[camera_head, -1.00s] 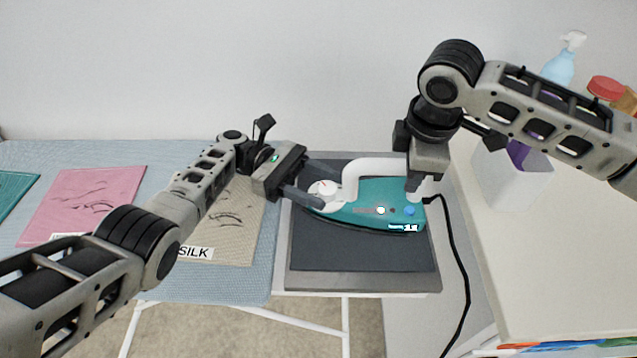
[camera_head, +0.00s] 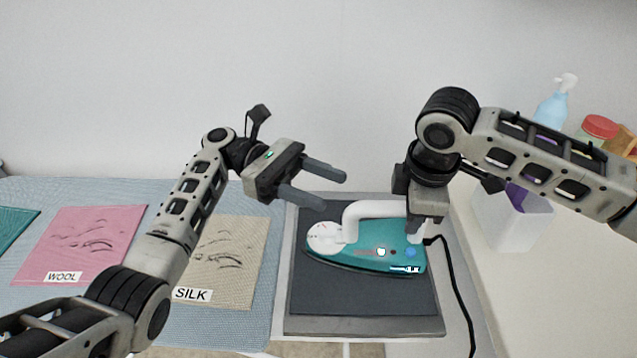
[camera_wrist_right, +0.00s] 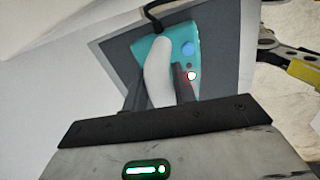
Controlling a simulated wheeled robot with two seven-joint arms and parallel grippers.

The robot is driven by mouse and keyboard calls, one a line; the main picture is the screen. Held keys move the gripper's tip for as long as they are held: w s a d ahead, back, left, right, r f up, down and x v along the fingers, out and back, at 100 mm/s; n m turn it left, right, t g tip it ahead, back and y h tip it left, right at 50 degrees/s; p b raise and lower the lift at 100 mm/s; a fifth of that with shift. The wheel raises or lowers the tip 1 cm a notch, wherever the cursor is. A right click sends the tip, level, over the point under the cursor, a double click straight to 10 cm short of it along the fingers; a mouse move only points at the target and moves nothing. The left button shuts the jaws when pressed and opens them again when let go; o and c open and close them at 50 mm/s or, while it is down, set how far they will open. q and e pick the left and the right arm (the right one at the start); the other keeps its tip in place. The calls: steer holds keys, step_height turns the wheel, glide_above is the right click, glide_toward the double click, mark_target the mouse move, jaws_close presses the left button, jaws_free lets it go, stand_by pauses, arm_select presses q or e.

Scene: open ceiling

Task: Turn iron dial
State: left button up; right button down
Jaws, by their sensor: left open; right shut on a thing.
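A teal iron (camera_head: 350,257) with a white handle (camera_head: 372,209) lies on a dark rest pad (camera_head: 360,293). Its round white dial (camera_head: 323,237) with a red mark is at the left end. My left gripper (camera_head: 334,189) is open and empty, raised above and behind the dial, apart from it. My right gripper (camera_head: 424,228) is at the right end of the iron. In the right wrist view its fingers (camera_wrist_right: 160,95) are on both sides of the white handle (camera_wrist_right: 158,75), shut on it. The teal body (camera_wrist_right: 146,48) shows beyond.
A blue ironing board (camera_head: 130,325) at left bears pink WOOL cloth (camera_head: 82,240) and beige SILK cloth (camera_head: 228,270). A black cord (camera_head: 458,290) runs down right of the pad. A white container (camera_head: 520,222), spray bottle (camera_head: 552,108) and red-lidded jar (camera_head: 598,128) stand on the right counter.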

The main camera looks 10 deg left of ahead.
mark_target(327, 230)
arm_select(q)
steer(key=s+d+r+m+t+y, duration=0.1)
steer(key=d+r+m+t+y, duration=0.3)
steer(key=m+y, duration=1)
steer(key=f+m+t+y, duration=0.1)
steer(key=f+m, duration=0.2)
steer(key=f, duration=0.1)
steer(key=a+f+m+t+y, duration=0.1)
steer(key=f+m, duration=0.2)
steer(key=f, duration=0.1)
steer(key=a+f+m+t, duration=0.1)
steer(key=f+m, duration=0.2)
steer(key=f, duration=0.1)
steer(key=shift+w+a+f+y, duration=0.2)
steer(key=shift+w+f+y, duration=0.1)
steer(key=shift+y, duration=0.1)
steer(key=shift+r, duration=0.1)
steer(key=c, duration=1)
